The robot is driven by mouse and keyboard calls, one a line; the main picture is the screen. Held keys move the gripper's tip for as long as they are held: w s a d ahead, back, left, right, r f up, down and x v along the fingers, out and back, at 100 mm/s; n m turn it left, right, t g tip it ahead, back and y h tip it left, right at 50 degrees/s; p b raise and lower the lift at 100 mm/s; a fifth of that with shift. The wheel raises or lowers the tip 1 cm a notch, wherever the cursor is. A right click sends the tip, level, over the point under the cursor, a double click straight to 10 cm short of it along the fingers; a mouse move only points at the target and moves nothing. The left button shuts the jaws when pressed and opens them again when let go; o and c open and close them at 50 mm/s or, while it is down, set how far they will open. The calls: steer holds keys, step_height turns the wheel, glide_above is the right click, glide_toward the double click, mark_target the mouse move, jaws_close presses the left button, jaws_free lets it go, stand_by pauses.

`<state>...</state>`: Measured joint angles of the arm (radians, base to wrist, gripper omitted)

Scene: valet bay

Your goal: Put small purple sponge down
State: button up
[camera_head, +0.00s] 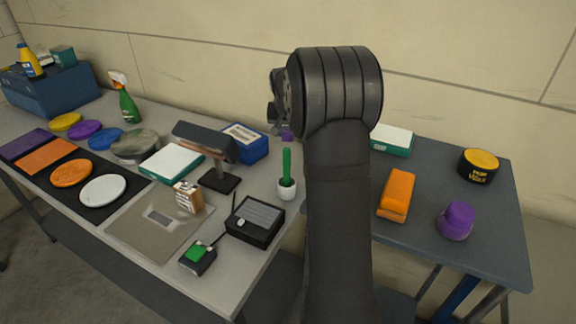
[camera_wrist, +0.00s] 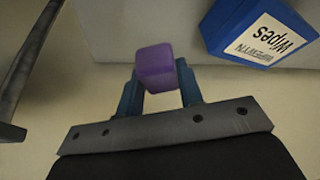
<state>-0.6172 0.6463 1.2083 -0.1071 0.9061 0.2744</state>
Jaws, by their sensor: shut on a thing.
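The small purple sponge (camera_wrist: 156,66) is a purple block held between the two blue fingers of my gripper (camera_wrist: 160,72) in the wrist view. My gripper is shut on it. In the head view only a small bit of the sponge (camera_head: 287,134) shows beside my dark arm, near the back edge of the light table. My arm hides most of the gripper there. The blue wipes box (camera_wrist: 262,32) is to the right of the sponge in the wrist view, apart from it. I cannot tell how high the sponge is above the table.
The light table (camera_head: 262,262) holds a blue box (camera_head: 245,142), a dark stand (camera_head: 220,180), a green-handled brush in a white pot (camera_head: 287,187) and several discs. The darker right table (camera_head: 415,235) holds an orange block (camera_head: 396,195), a purple object (camera_head: 456,220) and a tin (camera_head: 478,168).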

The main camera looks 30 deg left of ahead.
step_height(320, 180, down, 10)
steer(key=shift+f, duration=0.25)
steer(key=shift+f, duration=0.15)
steer(key=o, duration=0.9)
steer(key=shift+o, duration=0.2)
steer(key=v, duration=1.2)
